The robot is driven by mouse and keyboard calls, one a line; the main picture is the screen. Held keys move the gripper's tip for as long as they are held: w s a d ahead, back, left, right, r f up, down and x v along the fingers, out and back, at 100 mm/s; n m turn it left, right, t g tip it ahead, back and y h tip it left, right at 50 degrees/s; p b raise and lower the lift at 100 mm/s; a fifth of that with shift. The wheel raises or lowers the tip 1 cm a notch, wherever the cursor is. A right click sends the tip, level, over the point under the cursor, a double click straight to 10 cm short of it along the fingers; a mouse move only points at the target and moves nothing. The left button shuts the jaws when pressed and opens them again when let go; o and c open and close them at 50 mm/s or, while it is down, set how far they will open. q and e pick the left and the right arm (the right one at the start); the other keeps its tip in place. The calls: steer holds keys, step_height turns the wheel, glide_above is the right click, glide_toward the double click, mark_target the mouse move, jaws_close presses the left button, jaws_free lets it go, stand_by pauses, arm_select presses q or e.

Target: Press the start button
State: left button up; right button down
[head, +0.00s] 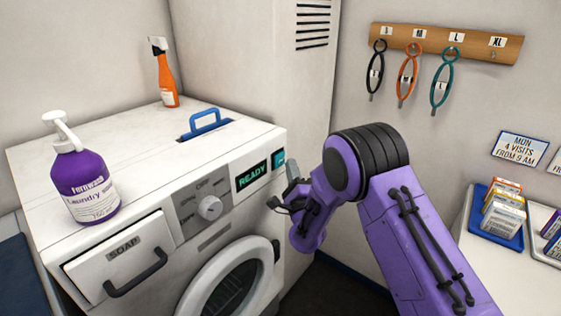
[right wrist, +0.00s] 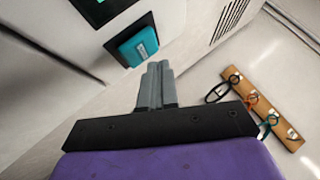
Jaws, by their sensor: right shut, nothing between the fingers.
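The start button is a teal square (head: 279,159) at the right end of the washing machine's front panel, beside the display (head: 251,176) that reads READY. It also shows in the right wrist view (right wrist: 139,46), standing out from a dark surround. My right gripper (head: 292,170) is shut and empty, just right of the button in the head view. In the right wrist view its grey fingertips (right wrist: 157,68) are together, just below the button in the picture. A small gap seems to separate them, and I see no clear contact. My left gripper is not in view.
The washing machine (head: 130,149) has a soap drawer (head: 122,258), a dial (head: 209,208) and a round door (head: 225,285). A purple soap bottle (head: 84,183), an orange spray bottle (head: 165,77) and a blue handle (head: 206,123) are on top. A wooden hook rail (head: 430,43) hangs behind.

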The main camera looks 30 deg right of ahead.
steer(key=shift+w, duration=0.1)
steer(key=shift+w+a, duration=0.15)
steer(key=shift+w, duration=0.2)
steer(key=shift+w+a+b, duration=0.2)
steer(key=shift+w+b, duration=0.2)
steer(key=shift+w, duration=0.05)
stand_by(0.8)
steer(key=shift+s, duration=0.1)
steer(key=shift+s+d, duration=0.35)
steer(key=shift+s, duration=0.4)
steer(key=shift+s, duration=0.1)
steer(key=shift+s+d, duration=0.3)
steer(key=shift+s, duration=0.45)
steer(key=shift+s+d, duration=0.35)
steer(key=shift+s, duration=0.4)
steer(key=shift+s+d, duration=0.3)
steer(key=shift+s, duration=0.45)
